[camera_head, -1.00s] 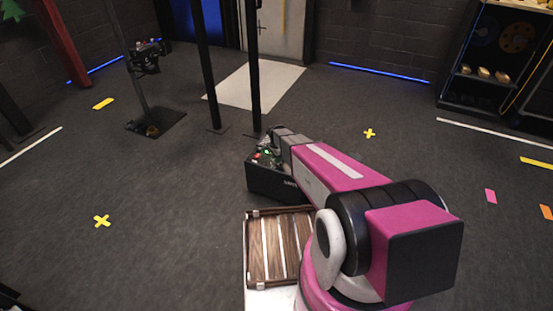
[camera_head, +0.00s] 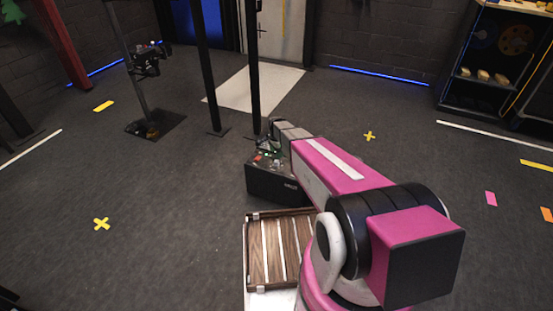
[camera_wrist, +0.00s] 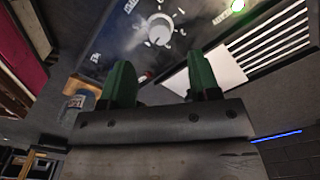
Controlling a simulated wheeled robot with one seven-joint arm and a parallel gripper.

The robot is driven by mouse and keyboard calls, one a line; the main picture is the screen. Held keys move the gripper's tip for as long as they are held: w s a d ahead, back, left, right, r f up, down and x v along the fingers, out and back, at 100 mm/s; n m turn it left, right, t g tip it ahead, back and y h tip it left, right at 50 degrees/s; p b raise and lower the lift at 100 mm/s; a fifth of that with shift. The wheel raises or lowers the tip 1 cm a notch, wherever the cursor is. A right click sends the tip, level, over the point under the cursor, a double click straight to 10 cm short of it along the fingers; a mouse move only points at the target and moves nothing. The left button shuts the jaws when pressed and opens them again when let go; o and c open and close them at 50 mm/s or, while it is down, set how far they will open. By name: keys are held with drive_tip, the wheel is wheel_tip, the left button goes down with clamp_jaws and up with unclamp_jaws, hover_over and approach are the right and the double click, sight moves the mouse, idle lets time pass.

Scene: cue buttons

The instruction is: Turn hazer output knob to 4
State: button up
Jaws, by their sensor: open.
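The hazer is a black box (camera_head: 272,184) on the floor, left of my forearm in the head view. In the wrist view its dark top panel (camera_wrist: 105,30) carries a pale round knob (camera_wrist: 160,31) ringed by white marks. The setting it points to is too small to read. My gripper (camera_wrist: 160,66) is open, with two green fingers spread below the knob in that view. The fingers appear apart from the knob, with nothing between them. In the head view my gripper (camera_head: 268,146) is over the box's back part, and small and partly hidden.
A wooden slatted crate (camera_head: 253,262) stands in front of the box. A black post (camera_head: 254,80) rises just behind it. Open floor lies to the left.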

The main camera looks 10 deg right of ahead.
sight(276, 161)
drive_tip(key=shift+r, duration=2.2)
drive_tip(key=s+d+r+n, duration=0.2)
drive_tip(key=s+r+n, duration=0.2)
drive_tip(key=s, duration=0.5)
drive_tip(key=s+d+r+n, duration=0.3)
drive_tip(key=s+r, duration=0.3)
drive_tip(key=s, duration=0.4)
drive_tip(key=s+d+r+n, duration=0.2)
drive_tip(key=s+r+n, duration=0.4)
drive_tip(key=s, duration=0.3)
drive_tip(key=shift+s+d, duration=0.15)
drive_tip(key=shift+d, duration=0.2)
